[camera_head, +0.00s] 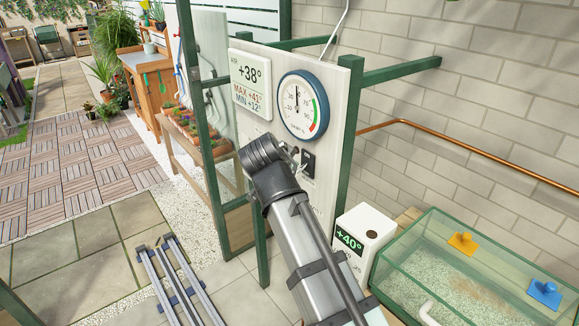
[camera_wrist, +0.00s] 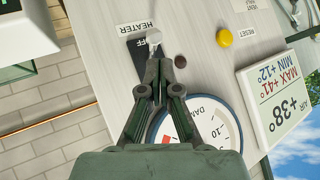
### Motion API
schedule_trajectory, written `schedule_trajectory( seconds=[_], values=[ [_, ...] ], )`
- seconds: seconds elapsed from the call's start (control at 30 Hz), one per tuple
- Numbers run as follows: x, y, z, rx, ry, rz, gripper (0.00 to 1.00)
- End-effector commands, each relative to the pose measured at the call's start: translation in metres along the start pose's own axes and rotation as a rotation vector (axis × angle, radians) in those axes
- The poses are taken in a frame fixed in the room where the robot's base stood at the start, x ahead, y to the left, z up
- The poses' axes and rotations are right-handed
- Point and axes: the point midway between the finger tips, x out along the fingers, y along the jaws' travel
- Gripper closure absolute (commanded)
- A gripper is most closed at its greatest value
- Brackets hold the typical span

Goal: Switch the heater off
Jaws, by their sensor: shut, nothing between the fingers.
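The heater switch is a black plate (camera_wrist: 137,46) on the pale panel, with a white HEATER label (camera_wrist: 137,28) beside it and the word OFF on it. A silver toggle knob (camera_wrist: 153,36) stands out from the plate. My gripper (camera_wrist: 160,64) is shut and empty, its fingertips pointing at the knob and very close to it. I cannot tell whether they touch, nor which way the toggle is set. In the head view the black switch plate (camera_head: 308,163) shows below the round dial, just beyond my arm. My fingertips are not clear there.
A round dial (camera_head: 304,106) and an air display reading +38° (camera_head: 250,85) are on the panel. A yellow reset button (camera_wrist: 225,38) and a dark round knob (camera_wrist: 180,61) sit near the switch. A white box reading +40° (camera_head: 365,235) and a glass tank (camera_head: 472,248) stand at right.

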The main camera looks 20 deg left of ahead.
Motion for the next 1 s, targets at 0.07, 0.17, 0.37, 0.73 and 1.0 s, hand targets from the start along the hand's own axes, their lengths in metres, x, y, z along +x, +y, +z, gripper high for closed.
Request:
schedule_trajectory(
  seconds=[0.07,0.17,0.37,0.73,1.0],
  values=[
    [-0.017,0.000,-0.001,0.002,0.000,0.001,1.00],
    [-0.033,0.001,0.004,0.002,0.001,-0.001,1.00],
    [-0.070,0.000,0.007,0.002,0.001,-0.002,1.00],
    [-0.108,0.000,0.009,0.002,0.001,0.002,1.00],
    [-0.110,0.000,0.009,0.002,0.000,0.003,1.00]
  ],
)
